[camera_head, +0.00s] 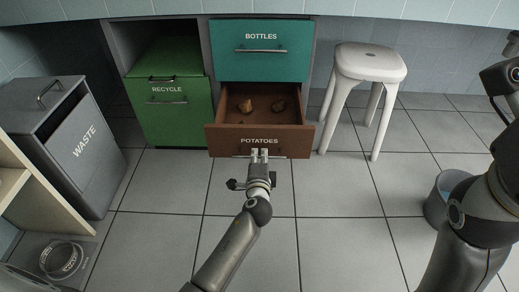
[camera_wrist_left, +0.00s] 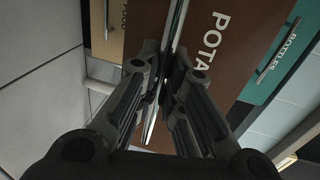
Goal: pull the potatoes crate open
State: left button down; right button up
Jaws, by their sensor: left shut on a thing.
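The brown potatoes crate (camera_head: 225,137) is a drawer under the teal bottles drawer, and it stands pulled out with its inside showing. A few brown potatoes (camera_head: 246,106) lie in it. My left gripper (camera_head: 259,154) is at the metal bar handle on the crate's front. In the left wrist view the fingers (camera_wrist_left: 165,85) are shut around the handle (camera_wrist_left: 176,30), with the brown front (camera_wrist_left: 215,60) just beyond. Part of the handle is hidden by the fingers.
A green recycle bin (camera_head: 175,120) stands left of the crate, and a grey waste bin (camera_head: 62,140) is further left. A white stool (camera_head: 368,62) stands close on the right. A grey bucket (camera_head: 437,205) is at the right.

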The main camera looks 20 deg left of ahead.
pick_arm(q)
jog(key=shift+s+d, duration=0.15)
jog(key=shift+s, duration=0.4)
jog(key=c, duration=1.5)
grip_release()
jog(key=v, duration=1.2)
